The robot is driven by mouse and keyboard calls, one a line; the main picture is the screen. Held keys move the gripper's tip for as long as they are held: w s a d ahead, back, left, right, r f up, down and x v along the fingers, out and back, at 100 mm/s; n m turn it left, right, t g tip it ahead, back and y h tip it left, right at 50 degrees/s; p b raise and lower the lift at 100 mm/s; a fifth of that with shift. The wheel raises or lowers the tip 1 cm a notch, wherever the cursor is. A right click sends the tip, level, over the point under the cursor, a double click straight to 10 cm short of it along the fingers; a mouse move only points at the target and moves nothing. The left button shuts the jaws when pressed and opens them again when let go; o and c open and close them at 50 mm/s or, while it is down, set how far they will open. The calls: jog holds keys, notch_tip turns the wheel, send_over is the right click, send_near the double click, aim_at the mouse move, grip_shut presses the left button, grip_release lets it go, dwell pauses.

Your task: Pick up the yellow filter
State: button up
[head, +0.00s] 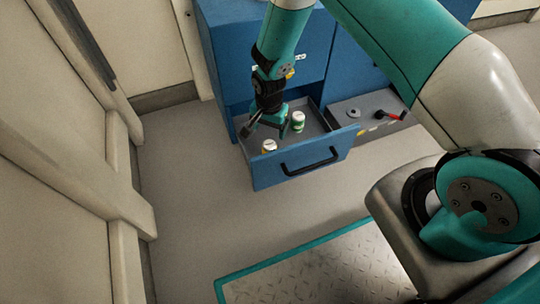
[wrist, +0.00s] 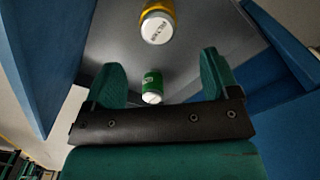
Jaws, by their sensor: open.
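The yellow filter (head: 269,146) is a small canister with a white end, standing in the open blue drawer (head: 300,168) near its front panel. In the wrist view the yellow filter (wrist: 157,24) is at the top, beyond my fingertips and not between them. A green filter (head: 298,122) with a white end is in the same drawer, farther back and to the right. In the wrist view the green filter (wrist: 152,86) appears in the gap between my fingers. My gripper (head: 265,128) is open and empty, pointing down over the drawer; it also shows in the wrist view (wrist: 160,72).
A second open drawer (head: 345,108) to the right holds a red-handled tool (head: 390,115) and a small round grey part (head: 353,113). The blue cabinet (head: 225,50) rises behind. Drawer walls and the front panel with its black handle (head: 310,161) surround the filters.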

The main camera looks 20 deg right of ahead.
aim_at(269, 144)
notch_tip(269, 144, down, 5)
jog(key=shift+f+b, duration=0.1)
jog(key=shift+b, duration=0.95)
notch_tip(269, 144, down, 5)
jog(key=b, duration=0.4)
jog(key=shift+s+f+b, duration=0.1)
jog(key=shift+s+b, duration=0.05)
jog(key=shift+b, duration=0.15)
jog(key=c, duration=1.1)
